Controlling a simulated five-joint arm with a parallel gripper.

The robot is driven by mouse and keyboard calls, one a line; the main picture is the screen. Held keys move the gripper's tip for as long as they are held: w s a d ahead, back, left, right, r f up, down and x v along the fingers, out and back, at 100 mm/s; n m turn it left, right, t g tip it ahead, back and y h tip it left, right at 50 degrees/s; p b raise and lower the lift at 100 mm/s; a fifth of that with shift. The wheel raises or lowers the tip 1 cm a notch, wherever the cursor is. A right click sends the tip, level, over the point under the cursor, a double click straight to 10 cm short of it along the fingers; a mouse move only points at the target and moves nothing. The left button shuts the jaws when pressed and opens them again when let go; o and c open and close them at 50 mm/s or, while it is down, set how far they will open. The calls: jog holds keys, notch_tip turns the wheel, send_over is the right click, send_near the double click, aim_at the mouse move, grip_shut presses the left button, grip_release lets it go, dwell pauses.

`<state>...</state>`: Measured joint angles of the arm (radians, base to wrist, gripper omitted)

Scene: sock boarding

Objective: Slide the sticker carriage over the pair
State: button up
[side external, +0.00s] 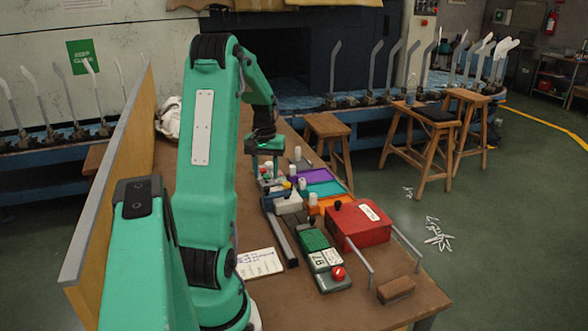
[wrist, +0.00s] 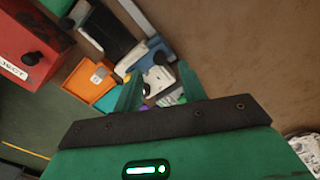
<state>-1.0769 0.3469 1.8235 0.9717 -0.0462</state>
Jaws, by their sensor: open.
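My gripper (side external: 266,146) hangs over the far part of the bench in the side external view. In the wrist view its two green fingers stand apart, so my gripper (wrist: 158,88) is open. A pale white piece (wrist: 157,80) shows between and below the fingers; I cannot tell whether they touch it. A white block (side external: 288,203) sits near a long grey rail (side external: 281,238), and a blue-and-white block (wrist: 130,60) lies beside the fingers in the wrist view. I cannot tell for sure which piece is the sticker carriage. The pair cannot be made out clearly.
Purple (side external: 308,176), teal (side external: 324,189) and orange (side external: 322,206) trays lie right of the rail. Nearer are a red box (side external: 350,232), a green counter unit (side external: 313,240) with a red button, and a paper sheet (side external: 259,263). A wooden panel (side external: 115,180) edges the left.

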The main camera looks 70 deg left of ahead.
aim_at(267, 187)
jog(key=shift+f, duration=2.25)
grip_shut()
